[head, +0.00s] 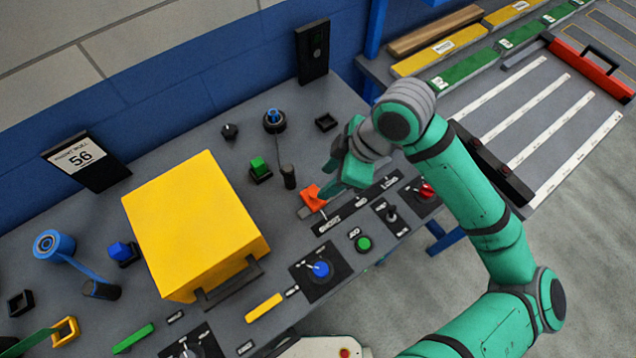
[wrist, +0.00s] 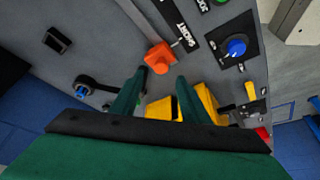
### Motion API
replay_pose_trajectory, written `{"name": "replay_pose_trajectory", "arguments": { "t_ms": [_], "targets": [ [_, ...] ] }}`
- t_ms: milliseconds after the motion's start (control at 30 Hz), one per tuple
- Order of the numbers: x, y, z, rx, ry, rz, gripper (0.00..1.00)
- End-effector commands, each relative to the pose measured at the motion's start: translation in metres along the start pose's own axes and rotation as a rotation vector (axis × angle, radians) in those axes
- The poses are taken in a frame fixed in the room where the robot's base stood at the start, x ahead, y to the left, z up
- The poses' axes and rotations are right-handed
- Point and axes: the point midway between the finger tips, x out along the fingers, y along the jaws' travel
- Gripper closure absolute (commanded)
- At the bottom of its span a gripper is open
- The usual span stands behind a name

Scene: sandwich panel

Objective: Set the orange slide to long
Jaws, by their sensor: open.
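The orange slide (head: 312,199) is a small orange block at the SHORT end of a dark strip (head: 357,203) labelled SHORT, MID and LONG. In the wrist view the orange slide (wrist: 160,58) shows just beyond my fingertips, beside the SHORT label (wrist: 186,35). My gripper (head: 333,180) is open and empty, close to the slide on its upper right in the head view. In the wrist view my gripper (wrist: 158,82) has its two green fingers apart, with the slide roughly in line with the gap. I cannot tell whether a finger touches it.
A big yellow box (head: 195,225) stands left of the slide. A green button block (head: 259,168) and a blue-topped plug (head: 274,120) are nearby. A blue knob (head: 320,269), green button (head: 363,243), toggle (head: 391,213) and red knob (head: 425,191) line the front edge.

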Motion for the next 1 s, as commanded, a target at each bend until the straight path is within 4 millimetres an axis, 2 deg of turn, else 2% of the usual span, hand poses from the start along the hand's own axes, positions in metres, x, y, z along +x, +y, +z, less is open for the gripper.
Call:
{"name": "replay_pose_trajectory", "arguments": {
  "t_ms": [200,333,533,800,833,900,1000],
  "targets": [
    [0.038,-0.001,0.0,0.0,0.0,-0.003,0.59],
    [0.054,0.0,0.001,0.003,0.001,0.0,0.59],
    [0.064,0.001,0.004,0.008,0.0,0.003,0.59],
    [0.066,0.0,0.002,0.004,0.0,0.001,0.59],
    [0.066,0.0,0.002,0.004,0.0,0.001,0.63],
    [0.066,0.0,0.001,0.003,0.0,0.001,0.8],
    [0.066,0.0,0.001,0.003,0.0,0.0,1.0]
  ]
}}
